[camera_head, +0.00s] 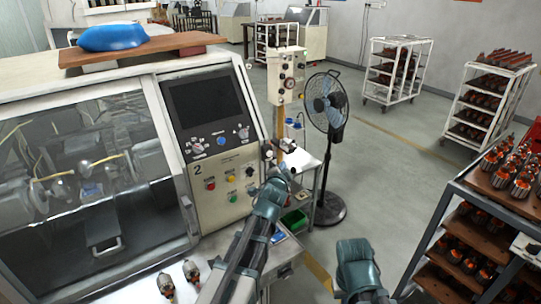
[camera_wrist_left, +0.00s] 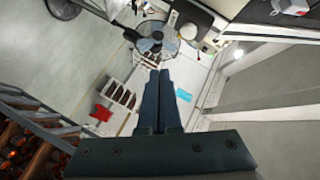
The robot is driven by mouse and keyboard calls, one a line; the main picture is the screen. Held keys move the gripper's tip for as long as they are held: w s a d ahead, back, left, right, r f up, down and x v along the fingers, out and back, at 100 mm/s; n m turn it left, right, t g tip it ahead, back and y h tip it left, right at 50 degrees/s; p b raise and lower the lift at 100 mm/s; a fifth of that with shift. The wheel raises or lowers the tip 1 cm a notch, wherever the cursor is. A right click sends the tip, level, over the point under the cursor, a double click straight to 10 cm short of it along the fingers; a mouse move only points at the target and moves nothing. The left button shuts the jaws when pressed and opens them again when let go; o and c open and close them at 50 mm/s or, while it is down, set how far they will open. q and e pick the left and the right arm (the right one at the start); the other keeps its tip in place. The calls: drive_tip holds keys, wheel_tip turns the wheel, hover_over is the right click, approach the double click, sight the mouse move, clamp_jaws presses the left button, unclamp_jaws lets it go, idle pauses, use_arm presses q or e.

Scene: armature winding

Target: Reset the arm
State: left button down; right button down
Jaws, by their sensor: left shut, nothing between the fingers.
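My left arm reaches up past the front of the winding machine (camera_head: 225,185) in the head view. My left gripper (camera_head: 283,170) is near the machine's right corner, by a small white table. In the left wrist view my left gripper (camera_wrist_left: 160,74) has both fingers together, with nothing between them. Only a teal and grey part of my right arm shows at the bottom of the head view; its gripper is not visible. Two armatures (camera_head: 166,284) (camera_head: 191,271) lie on the worktop to the left of my left arm.
A standing fan (camera_head: 328,104) is right of the small table (camera_head: 303,160). A green bin (camera_head: 294,220) is beside my left arm. A rack of armatures (camera_head: 510,200) stands at the right, white carts (camera_head: 395,72) behind. The floor between them is open.

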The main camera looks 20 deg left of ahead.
use_arm(q)
drive_tip(key=shift+d, duration=0.1)
idle(0.3)
drive_tip(key=s+d+f+n+g+b, duration=0.2)
drive_tip(key=s+d+f+g+b, duration=0.2)
drive_tip(key=s+f, duration=0.4)
drive_tip(key=s+d+f+n+g+h+b, duration=0.1)
drive_tip(key=s+d+f+g+b, duration=0.25)
drive_tip(key=s+f, duration=0.5)
drive_tip(key=s+d+f+n+g+b, duration=0.25)
drive_tip(key=s+d+f+g, duration=0.2)
drive_tip(key=f, duration=0.55)
drive_tip(key=s+d+f+g+b, duration=0.1)
drive_tip(key=s+f, duration=0.1)
drive_tip(key=s, duration=0.4)
drive_tip(key=s+d+f+g+b, duration=0.2)
drive_tip(key=s, duration=0.4)
drive_tip(key=shift+s+n+b, duration=0.3)
drive_tip(key=shift+n, duration=0.05)
